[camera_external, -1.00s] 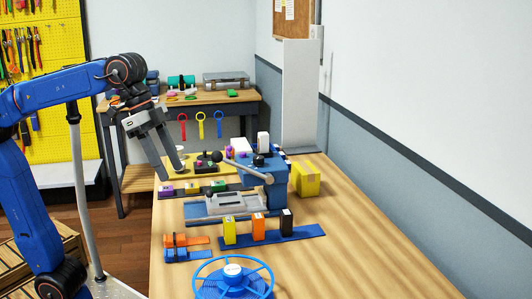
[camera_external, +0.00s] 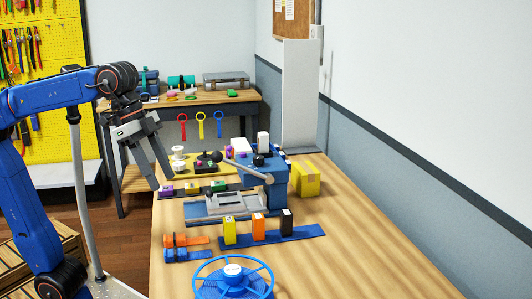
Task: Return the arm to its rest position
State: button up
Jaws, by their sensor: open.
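My blue arm (camera_external: 45,95) reaches in from the left edge, bent at the elbow, with the forearm roughly level. My gripper (camera_external: 163,181) hangs from its end, tilted down to the right. Its two grey fingers are apart and nothing shows between them. In the picture the fingertips lie at the left edge of the wooden table (camera_external: 360,259), close to the purple block (camera_external: 166,191). I cannot tell their exact height over it.
A blue vise-like device (camera_external: 262,185) stands mid-table. Yellow, orange and black blocks (camera_external: 258,227) stand on a blue strip. A blue spoked wheel (camera_external: 232,279) is in front. A workbench (camera_external: 215,98) is behind, and a yellow pegboard (camera_external: 45,45) is at left. The table's right side is clear.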

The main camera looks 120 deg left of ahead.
jog(key=w+a+r+n, duration=0.1)
jog(key=w+a+r, duration=0.1)
jog(key=a+r, duration=0.45)
jog(key=w+a+r, duration=0.1)
jog(key=a+r, duration=0.2)
jog(key=a, duration=0.7)
jog(key=w+a+r+n, duration=0.1)
jog(key=w+a+r, duration=0.1)
jog(key=a+r, duration=0.5)
jog(key=shift+s+a+x, duration=0.4)
jog(key=shift+a+x, duration=0.45)
jog(key=shift+x, duration=3.6)
jog(key=w+d+f+n+t, duration=0.1)
jog(key=w+d+f+t, duration=0.15)
jog(key=d, duration=0.65)
jog(key=w+d+f+n+t, duration=0.1)
jog(key=w+d+f+n, duration=0.15)
jog(key=d, duration=0.65)
jog(key=s+d+f+m+g+h, duration=0.15)
jog(key=s+d+f+m, duration=0.35)
jog(key=s+d+f, duration=1.2)
jog(key=s+d+f+m, duration=0.1)
jog(key=s+d+f, duration=0.2)
jog(key=s+f, duration=0.4)
jog(key=s+d+f+m+g, duration=0.1)
jog(key=s+d+f, duration=0.3)
jog(key=s+f, duration=0.4)
jog(key=shift+f+m+g, duration=0.3)
jog(key=shift+f+m, duration=0.25)
